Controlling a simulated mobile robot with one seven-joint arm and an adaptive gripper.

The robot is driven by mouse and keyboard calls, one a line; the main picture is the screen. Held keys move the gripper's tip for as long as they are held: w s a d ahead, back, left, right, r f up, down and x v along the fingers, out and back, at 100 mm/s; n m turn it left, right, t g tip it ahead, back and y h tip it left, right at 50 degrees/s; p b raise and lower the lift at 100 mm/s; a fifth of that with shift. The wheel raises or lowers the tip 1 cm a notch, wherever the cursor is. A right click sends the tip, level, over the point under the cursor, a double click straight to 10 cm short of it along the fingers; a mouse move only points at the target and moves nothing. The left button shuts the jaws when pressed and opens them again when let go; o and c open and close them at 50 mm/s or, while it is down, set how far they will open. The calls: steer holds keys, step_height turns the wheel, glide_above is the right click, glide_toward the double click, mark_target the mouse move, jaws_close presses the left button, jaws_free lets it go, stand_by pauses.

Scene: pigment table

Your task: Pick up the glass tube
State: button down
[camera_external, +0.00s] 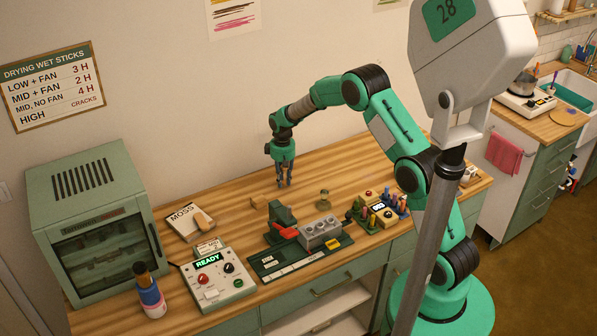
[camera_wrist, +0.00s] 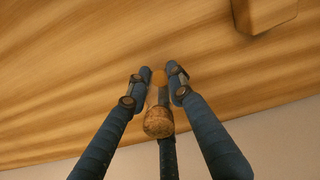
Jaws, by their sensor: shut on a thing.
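The glass tube, with a cork stopper (camera_wrist: 158,122) and something amber inside, shows in the wrist view between my blue fingers. My gripper (camera_wrist: 160,82) is shut on the tube. The cork faces the camera and the far end points down toward the table. In the external view my gripper (camera_external: 285,184) hangs over the back part of the wooden table (camera_external: 236,190); the tube is too small to make out there. Whether the tube's lower end touches the table cannot be told.
In front stand a green fixture (camera_external: 280,218) with a grey block (camera_external: 320,232), a small jar (camera_external: 324,196), a control box (camera_external: 217,280) and an oven (camera_external: 97,220). The back right table is clear.

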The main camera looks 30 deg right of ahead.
steer(key=shift+s+r+p, duration=0.2)
steer(key=shift+r+p, duration=0.1)
steer(key=shift+r, duration=0.85)
steer(key=s, duration=0.5)
steer(key=s+d+p, duration=0.1)
steer(key=s, duration=0.4)
steer(key=s+r, duration=0.1)
steer(key=s, duration=0.4)
steer(key=shift+s+d+r+p, duration=0.1)
steer(key=shift+s+d+p, duration=0.2)
steer(key=shift+d+p, duration=0.1)
